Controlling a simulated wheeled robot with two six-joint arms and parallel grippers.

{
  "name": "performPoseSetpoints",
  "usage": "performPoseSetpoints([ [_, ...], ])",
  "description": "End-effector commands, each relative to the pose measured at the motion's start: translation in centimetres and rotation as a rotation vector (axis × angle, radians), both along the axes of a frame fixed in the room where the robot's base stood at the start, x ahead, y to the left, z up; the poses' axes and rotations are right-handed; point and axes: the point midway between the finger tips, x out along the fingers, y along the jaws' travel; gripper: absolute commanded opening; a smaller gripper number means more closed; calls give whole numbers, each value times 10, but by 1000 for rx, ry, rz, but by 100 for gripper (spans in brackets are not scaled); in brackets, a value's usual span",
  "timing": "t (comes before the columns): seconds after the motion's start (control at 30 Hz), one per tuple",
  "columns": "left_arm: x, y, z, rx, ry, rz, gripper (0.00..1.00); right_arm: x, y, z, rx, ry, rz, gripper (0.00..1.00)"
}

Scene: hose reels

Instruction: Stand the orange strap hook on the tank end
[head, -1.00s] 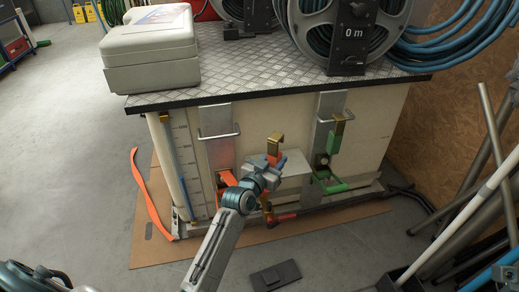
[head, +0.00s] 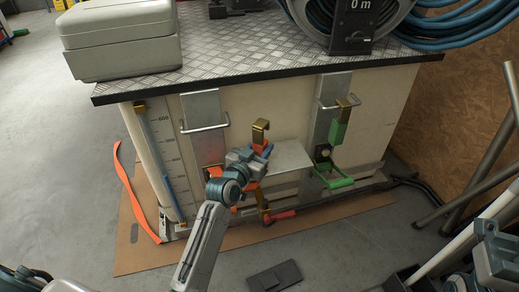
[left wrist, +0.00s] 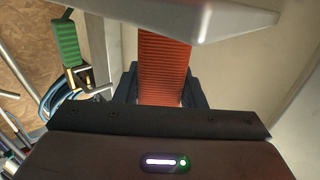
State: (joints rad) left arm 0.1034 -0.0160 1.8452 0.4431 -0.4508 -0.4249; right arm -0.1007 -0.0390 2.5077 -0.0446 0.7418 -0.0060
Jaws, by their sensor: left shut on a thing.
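The orange strap hook is a brass hook (head: 260,128) on an orange strap. My left gripper (head: 256,152) is shut on the strap just below the hook and holds the hook upright. In the left wrist view the ribbed orange strap (left wrist: 163,65) runs between the dark fingers; the hook is out of that view. The cream tank end (head: 265,100) is behind the hook; I cannot tell whether they touch. Part of what looks like my right gripper (head: 495,252) shows at the right edge, its jaws unclear.
A light metal shelf (head: 290,160) juts out right of the hook. A green strap with a brass hook (head: 343,118) hangs on the right metal plate. A checker-plate top (head: 240,62) overhangs above. A loose orange strap (head: 135,195) lies left. A dark plate (head: 274,277) lies on the floor.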

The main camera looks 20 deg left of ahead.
Motion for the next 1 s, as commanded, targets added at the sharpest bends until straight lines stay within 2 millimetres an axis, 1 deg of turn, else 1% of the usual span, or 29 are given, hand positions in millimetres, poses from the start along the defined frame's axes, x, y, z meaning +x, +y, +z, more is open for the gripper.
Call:
performPoseSetpoints([
  [0.07, 0, 0, 1, 0, -1, 0, 6, -1, 0, 1, 0, -2, 0, 36],
  [0.2, 0, 0, -2, 0, -1, 0, 6, -1, 0, -3, -5, 6, 1, 36],
  [0.23, 0, 0, -3, 0, 1, 0, 38, -1, 0, -2, -4, 4, 1, 36],
  [0.33, 0, 0, -2, 0, 1, 0, 58, -1, 0, 1, -4, -6, 1, 36],
  [0.6, 0, 0, -2, 0, 1, 0, 58, -1, 0, 4, -4, -17, 2, 36],
  [0.77, 0, 0, 3, 1, 0, 0, 58, -2, 0, 6, -3, -16, 1, 36],
  [0.87, -18, 4, 2, 2, 4, 0, 58, -1, 0, 5, -6, 9, 3, 36],
  [1.0, -47, 10, 3, 3, 4, 0, 58, -2, 0, 10, -13, 14, 7, 36],
])
